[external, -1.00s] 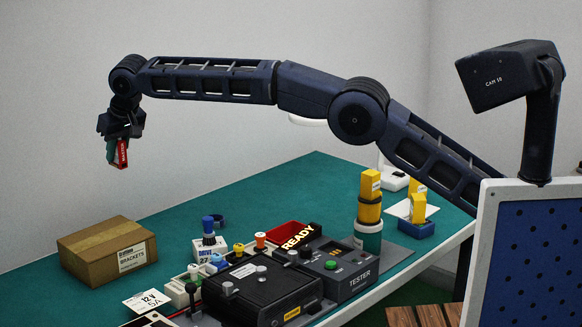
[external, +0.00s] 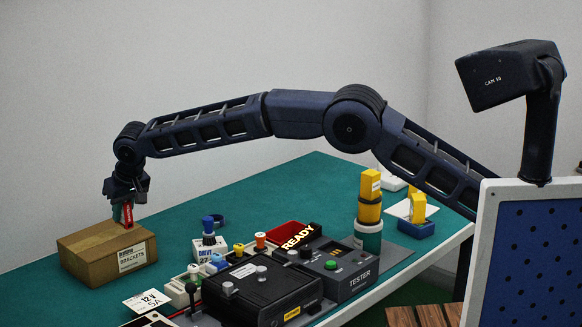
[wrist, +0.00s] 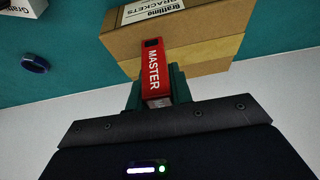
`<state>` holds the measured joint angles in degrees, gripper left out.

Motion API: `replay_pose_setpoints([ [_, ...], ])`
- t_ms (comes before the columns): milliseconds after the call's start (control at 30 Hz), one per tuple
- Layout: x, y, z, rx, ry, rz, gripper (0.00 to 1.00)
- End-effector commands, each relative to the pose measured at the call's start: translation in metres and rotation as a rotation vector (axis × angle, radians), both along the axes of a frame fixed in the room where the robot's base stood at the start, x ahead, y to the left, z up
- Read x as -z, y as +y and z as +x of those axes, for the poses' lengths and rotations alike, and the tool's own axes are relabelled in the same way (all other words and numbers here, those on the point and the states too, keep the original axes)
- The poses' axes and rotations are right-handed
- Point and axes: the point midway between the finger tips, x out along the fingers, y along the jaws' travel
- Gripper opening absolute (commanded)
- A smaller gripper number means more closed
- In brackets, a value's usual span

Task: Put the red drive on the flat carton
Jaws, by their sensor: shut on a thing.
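The red drive (external: 127,214), labelled MASTER, is held upright in my gripper (external: 122,205). It also shows in the wrist view (wrist: 153,72), between the green jaws (wrist: 160,92). My gripper is shut on it. The flat carton (external: 95,262) is a brown box with a BRACKETS label at the left of the green table. It shows in the wrist view as well (wrist: 205,25). The drive is over the carton, its lower end close to the carton's top. I cannot tell whether they touch.
A blue ring (wrist: 35,63) lies behind.

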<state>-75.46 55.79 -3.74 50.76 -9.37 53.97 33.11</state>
Motion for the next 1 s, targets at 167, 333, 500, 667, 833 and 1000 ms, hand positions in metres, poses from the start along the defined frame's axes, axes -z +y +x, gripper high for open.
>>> replay_pose_setpoints([
  [167,0.019,-0.001,0.0,0.0,0.001,-0.004,0.0],
  [333,0.039,0.0,0.0,-0.001,0.0,-0.002,0.0],
  [500,0.041,0.0,0.0,0.0,0.0,0.0,0.0],
  [667,0.042,0.0,0.0,0.0,0.0,0.0,0.0],
  [833,0.044,0.0,0.0,0.0,0.001,-0.001,0.37],
  [1000,0.044,0.0,0.0,0.0,0.001,-0.001,0.43],
])
